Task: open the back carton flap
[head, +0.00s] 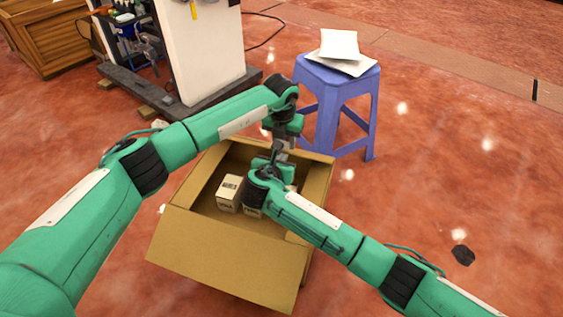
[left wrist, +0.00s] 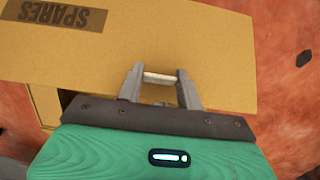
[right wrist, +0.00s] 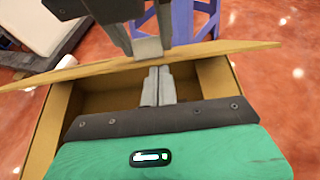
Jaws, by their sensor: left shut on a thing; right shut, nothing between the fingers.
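The open cardboard carton (head: 225,240) stands on the floor in the head view. Its back flap (head: 314,158) shows at the far rim and fills much of the left wrist view (left wrist: 215,50), with the print SPARES on it. My left gripper (head: 278,150) is shut on this flap, one finger seen at each side of a pale strip in the left wrist view (left wrist: 160,80). In the right wrist view the flap (right wrist: 100,69) looks like a thin, tilted board. My right gripper (right wrist: 158,72) is shut and empty, just under the flap, above the carton's inside.
Small cream boxes (head: 229,190) lie inside the carton, partly hidden by my right arm. A blue stool (head: 330,110) with white sheets (head: 340,45) stands close behind the carton. A white machine (head: 205,50) stands at the back left. The floor at right is mostly clear.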

